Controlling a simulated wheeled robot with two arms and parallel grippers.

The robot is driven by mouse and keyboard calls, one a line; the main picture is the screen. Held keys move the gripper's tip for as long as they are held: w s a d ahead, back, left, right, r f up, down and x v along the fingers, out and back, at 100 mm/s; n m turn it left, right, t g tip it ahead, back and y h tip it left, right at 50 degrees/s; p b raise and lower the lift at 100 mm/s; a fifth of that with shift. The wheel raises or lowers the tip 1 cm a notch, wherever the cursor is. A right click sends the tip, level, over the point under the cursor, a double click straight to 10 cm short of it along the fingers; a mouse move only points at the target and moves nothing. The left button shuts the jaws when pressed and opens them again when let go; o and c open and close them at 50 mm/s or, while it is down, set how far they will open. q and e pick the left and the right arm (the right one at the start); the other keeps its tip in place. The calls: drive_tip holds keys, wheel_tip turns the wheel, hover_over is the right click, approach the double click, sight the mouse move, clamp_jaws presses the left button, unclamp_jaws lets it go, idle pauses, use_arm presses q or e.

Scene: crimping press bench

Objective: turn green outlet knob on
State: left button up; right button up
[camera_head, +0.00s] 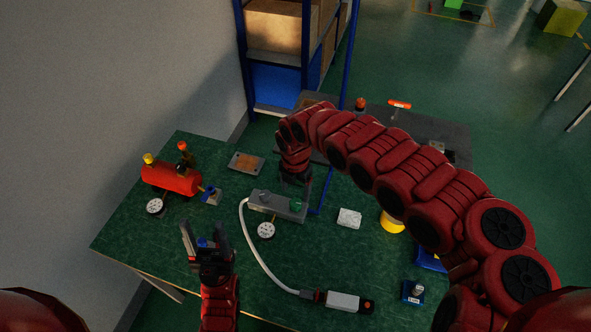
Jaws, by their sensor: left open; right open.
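The green outlet knob (297,206) sits on the right part of a grey manifold block (265,203) in the middle of the green bench. A grey knob shows further left on the same block. My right gripper (298,190) points down just above the green knob, and its fingers partly overlap the block in the picture. I cannot tell whether they touch the knob. My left gripper (206,238) is open and empty over the front left of the bench, apart from the block.
A red tank (172,178) with valves and a gauge (156,206) stands at the left. A white hose (262,254) runs from the block to a white inline part (343,301). A white box (349,218) and a yellow cylinder (391,222) stand to the right.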

wheel_tip(320, 180, up, 5)
wheel_tip(320, 180, up, 6)
drive_tip(key=p, duration=0.4)
hover_over(296, 202)
drive_tip(key=shift+s+a, duration=0.1)
drive_tip(key=shift+f, duration=0.1)
